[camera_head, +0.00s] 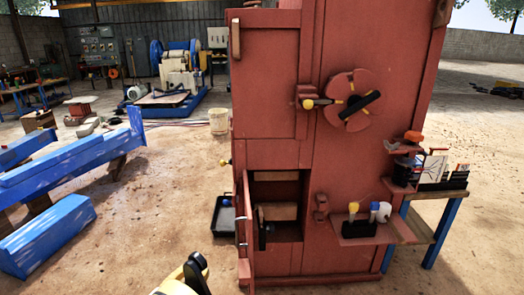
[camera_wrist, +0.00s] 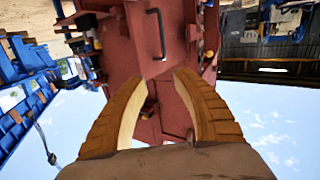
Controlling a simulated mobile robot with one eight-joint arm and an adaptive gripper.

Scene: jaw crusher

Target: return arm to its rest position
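My gripper (camera_wrist: 160,84) shows in the wrist view with its two ridged orange-brown fingers spread apart. Nothing is held between them. Through the gap I see the red jaw crusher (camera_wrist: 150,40), which appears upside down and some distance beyond the fingertips. In the head view the tall red crusher (camera_head: 375,160) stands in the middle, with a round red handwheel (camera_head: 356,100) on its front. A low compartment in it stands open, its door swung out. A yellow and black part of my arm (camera_head: 185,280) shows at the bottom edge of the head view; the gripper itself cannot be made out there.
A small red shelf (camera_head: 370,232) with bottles juts from the crusher's front. A side table (camera_head: 440,200) with blue legs stands at right. Blue beams (camera_head: 75,165) lie at left. A black tray (camera_head: 225,213) is beside the crusher. Bare ground lies between beams and crusher.

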